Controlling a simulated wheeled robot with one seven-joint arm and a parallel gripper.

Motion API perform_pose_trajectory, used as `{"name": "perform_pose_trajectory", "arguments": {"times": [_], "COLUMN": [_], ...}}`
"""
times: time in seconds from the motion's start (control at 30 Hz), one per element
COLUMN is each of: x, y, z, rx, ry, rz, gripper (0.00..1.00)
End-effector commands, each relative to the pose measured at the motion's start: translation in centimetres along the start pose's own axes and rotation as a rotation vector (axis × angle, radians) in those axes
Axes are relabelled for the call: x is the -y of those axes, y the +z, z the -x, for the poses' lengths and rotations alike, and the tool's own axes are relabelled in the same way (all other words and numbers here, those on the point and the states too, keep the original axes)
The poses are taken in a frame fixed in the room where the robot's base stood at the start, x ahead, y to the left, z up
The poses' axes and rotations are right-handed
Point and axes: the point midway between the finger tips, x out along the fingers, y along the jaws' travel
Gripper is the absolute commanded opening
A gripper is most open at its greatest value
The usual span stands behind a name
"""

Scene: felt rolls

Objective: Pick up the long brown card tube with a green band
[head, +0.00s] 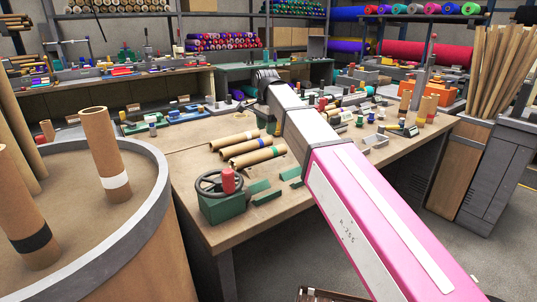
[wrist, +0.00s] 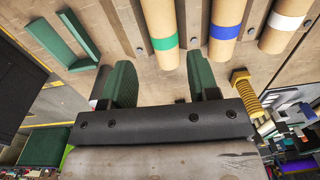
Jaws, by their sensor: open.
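The long brown card tube with a green band (head: 252,157) lies on the workbench, nearest of three parallel tubes. In the wrist view the green-banded tube (wrist: 158,18) points down the picture, its near end between the lines of my two green fingers. My gripper (wrist: 160,70) is open and empty, with fingers apart on either side of that end; I cannot tell the height gap. A blue-banded tube (wrist: 228,14) and a white-banded tube (wrist: 290,14) lie to its right. In the head view my arm hides most of the gripper.
A green vise-like block with a handwheel (head: 222,203) and green angle pieces (head: 262,194) sit near the tubes. A round drum (head: 150,215) at left holds upright tubes with white (head: 105,150) and black bands. Small items crowd the bench's right part. Bare bench (head: 190,160) shows left of the tubes.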

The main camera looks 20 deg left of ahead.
Motion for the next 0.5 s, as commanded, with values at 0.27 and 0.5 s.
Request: {"name": "perform_pose_trajectory", "arguments": {"times": [0.27,0.5], "x": [-0.1,-0.2], "y": [3.3,3.3], "z": [-0.2,-3.2], "rx": [0.009,0.01], "ry": [0.033,0.033], "rz": [0.02,0.019], "gripper": [0.55,0.55]}}
